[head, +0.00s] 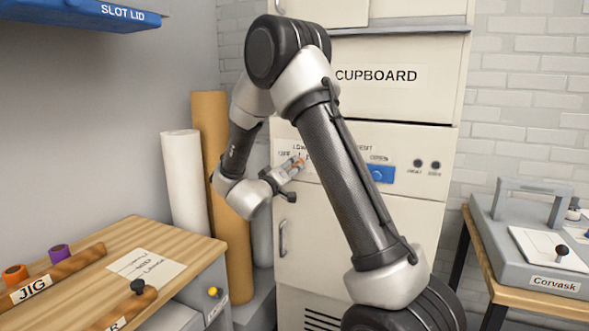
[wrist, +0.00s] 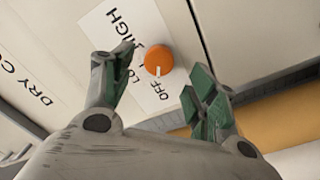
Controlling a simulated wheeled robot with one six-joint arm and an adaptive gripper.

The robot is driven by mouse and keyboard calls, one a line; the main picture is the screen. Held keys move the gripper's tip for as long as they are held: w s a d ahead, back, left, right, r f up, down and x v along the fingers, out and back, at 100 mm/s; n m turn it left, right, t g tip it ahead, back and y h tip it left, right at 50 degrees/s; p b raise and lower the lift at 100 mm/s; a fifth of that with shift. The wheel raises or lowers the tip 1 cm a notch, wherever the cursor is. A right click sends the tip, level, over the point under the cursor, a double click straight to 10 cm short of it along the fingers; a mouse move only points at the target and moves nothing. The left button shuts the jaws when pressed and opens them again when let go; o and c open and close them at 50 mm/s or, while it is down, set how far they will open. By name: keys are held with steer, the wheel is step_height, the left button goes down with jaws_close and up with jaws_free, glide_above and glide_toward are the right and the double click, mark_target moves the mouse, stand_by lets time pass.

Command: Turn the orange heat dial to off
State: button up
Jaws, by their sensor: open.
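The orange heat dial (wrist: 158,58) sits on a white label on the front panel, between the open fingers of my gripper (wrist: 163,75) in the wrist view. Its white mark points down in that view, toward the word OFF. The fingers stand apart on both sides of the dial, with no contact visible. In the head view the dial (head: 299,161) shows small, partly covered by my gripper (head: 291,166).
The panel belongs to a cream cabinet (head: 400,215) with a blue control (head: 381,174) and two dark knobs. A wooden bench (head: 165,240) stands left, rolls (head: 184,180) behind it. A grey device (head: 545,240) stands on a right-hand table.

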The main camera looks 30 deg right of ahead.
steer(key=v, duration=0.6)
steer(key=shift+s+a, duration=0.25)
